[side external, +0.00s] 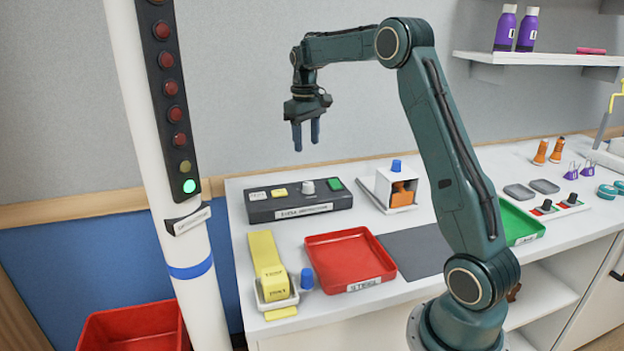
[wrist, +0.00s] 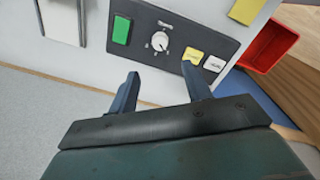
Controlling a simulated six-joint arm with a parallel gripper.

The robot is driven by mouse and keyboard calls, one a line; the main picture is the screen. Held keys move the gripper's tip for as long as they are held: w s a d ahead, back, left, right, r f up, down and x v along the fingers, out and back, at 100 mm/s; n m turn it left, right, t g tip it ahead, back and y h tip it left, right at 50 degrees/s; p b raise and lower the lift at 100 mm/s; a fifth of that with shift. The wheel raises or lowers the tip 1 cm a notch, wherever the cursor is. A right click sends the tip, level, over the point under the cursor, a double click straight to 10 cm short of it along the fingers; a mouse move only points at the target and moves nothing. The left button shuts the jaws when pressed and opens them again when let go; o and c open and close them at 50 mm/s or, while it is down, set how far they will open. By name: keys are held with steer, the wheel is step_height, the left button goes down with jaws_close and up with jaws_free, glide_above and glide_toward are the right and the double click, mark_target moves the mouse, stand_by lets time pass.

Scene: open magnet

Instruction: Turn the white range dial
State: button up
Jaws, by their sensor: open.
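The white range dial (side external: 308,187) sits on top of a dark control box (side external: 262,212) on the white table. In the wrist view the dial (wrist: 160,41) is a round white knob with marks around it, on the box's dark face (wrist: 145,14). A green button (wrist: 121,30) is on one side of it and a yellow label (wrist: 193,56) on the other. My gripper (side external: 305,148) is open and empty, hanging fingers down above and behind the box, apart from it. Its two fingers also show in the wrist view (wrist: 158,88).
A red tray (side external: 312,240) lies in front of the box. A white holder with an orange block (side external: 402,194) and blue knob stands right of the box. A yellow block (side external: 268,262) lies at the front left.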

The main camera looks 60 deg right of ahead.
mark_target(308, 183)
steer(key=f, duration=1.3)
steer(key=shift+s+d, duration=0.1)
steer(key=shift+d, duration=0.15)
steer(key=c, duration=1)
steer(key=shift+r, duration=0.1)
steer(key=shift+m, duration=0.4)
steer(key=m, duration=0.9)
